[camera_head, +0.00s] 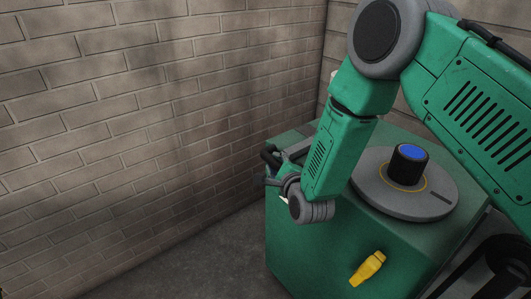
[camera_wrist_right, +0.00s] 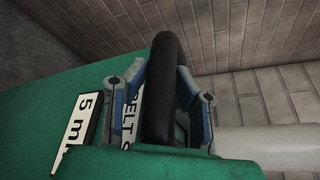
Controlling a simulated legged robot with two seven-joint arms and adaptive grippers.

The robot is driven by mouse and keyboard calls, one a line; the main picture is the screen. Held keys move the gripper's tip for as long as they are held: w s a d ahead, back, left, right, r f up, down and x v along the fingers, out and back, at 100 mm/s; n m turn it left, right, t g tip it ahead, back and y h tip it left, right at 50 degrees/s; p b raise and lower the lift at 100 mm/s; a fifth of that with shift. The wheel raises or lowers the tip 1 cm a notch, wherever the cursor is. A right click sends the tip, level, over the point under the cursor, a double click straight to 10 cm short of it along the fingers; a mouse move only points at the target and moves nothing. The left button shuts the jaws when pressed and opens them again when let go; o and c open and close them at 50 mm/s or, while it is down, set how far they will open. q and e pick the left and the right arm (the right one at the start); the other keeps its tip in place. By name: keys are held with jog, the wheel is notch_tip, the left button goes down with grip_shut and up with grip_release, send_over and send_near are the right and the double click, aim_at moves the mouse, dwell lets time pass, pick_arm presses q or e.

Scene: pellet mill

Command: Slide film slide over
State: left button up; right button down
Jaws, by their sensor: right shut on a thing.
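A black curved handle (camera_wrist_right: 161,85) stands up between the fingers of my right gripper (camera_wrist_right: 160,92) in the wrist view. The fingers are shut on it, one on each side. In the head view the right gripper (camera_head: 272,172) is at the left edge of the green machine's top, and the dark handle (camera_head: 269,155) shows there partly. My wrist hides part of this area. I cannot tell which part is the film slide. My left gripper is not in view.
The green machine (camera_head: 312,240) carries a grey disc (camera_head: 435,200) with a black, blue-topped knob (camera_head: 408,165). A yellow lever (camera_head: 367,268) sticks out of its front. A brick wall (camera_head: 150,120) stands close on the left, with a strip of bare floor (camera_head: 205,260) between.

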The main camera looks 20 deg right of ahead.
jog(key=s, duration=0.1)
jog(key=s+d, duration=0.1)
jog(key=s, duration=0.1)
jog(key=shift+s+f, duration=0.1)
jog(key=shift+s, duration=0.1)
jog(key=shift+f, duration=0.1)
jog(key=shift+s, duration=0.1)
jog(key=c, duration=1.6)
grip_release()
jog(key=shift+o, duration=1.4)
jog(key=shift+s, duration=0.1)
jog(key=shift+r, duration=0.2)
jog(key=v, duration=1.2)
